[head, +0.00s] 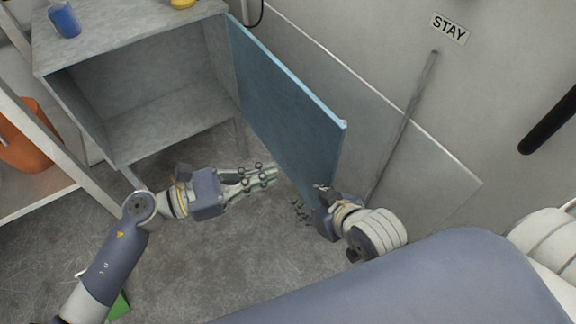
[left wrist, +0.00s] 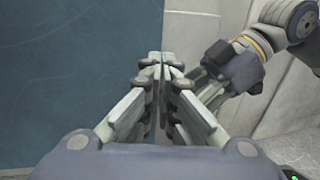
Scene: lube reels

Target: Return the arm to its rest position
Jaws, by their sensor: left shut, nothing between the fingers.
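My left gripper (head: 272,175) reaches in from the left, below the open cabinet, its fingers together and empty. In the left wrist view its fingertips (left wrist: 161,62) meet in front of the blue door. My right gripper (head: 301,211) is lower and to the right, beside the bottom of the door, its fingers partly hidden and small. In the left wrist view the right arm's wrist and gripper show just right of my left fingers. Whether its jaws are open cannot be made out.
A grey cabinet (head: 60,112) stands open and empty at the upper left, its blue door (head: 285,105) swung out toward the grippers. A blue container (head: 65,20) stands on top. A white shelf frame with an orange object (head: 24,140) is at the left. Grey floor (head: 190,255) lies below.

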